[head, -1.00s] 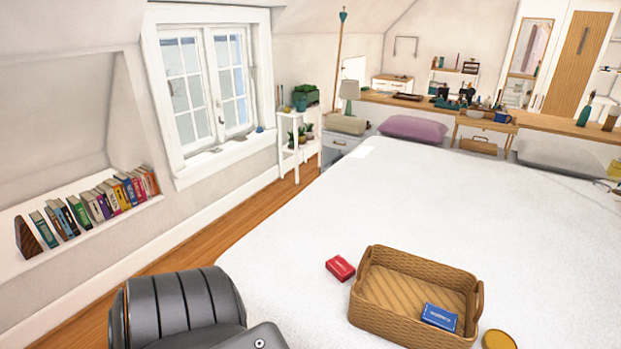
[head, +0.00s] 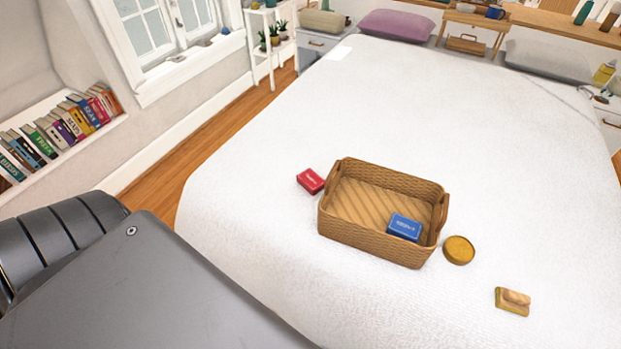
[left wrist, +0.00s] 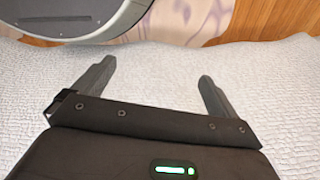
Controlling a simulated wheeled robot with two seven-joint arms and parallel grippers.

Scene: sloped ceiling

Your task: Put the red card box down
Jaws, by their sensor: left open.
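The red card box (head: 310,181) lies on the white bed, just outside the left wall of the wicker basket (head: 372,242). No gripper touches it. My left gripper (left wrist: 150,85) shows in the left wrist view with its two fingers apart and nothing between them; white bedding is behind it. In the head view my left arm comes in at the lower left, but its gripper is not visible there. My right gripper is not in view.
A blue card box (head: 404,227) lies in the basket. A round yellow tin (head: 459,250) and a small tan block-like item (head: 512,301) lie on the bed to the right. The bed (head: 270,260) is otherwise largely clear. Books (head: 62,128) stand on a wall ledge at left.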

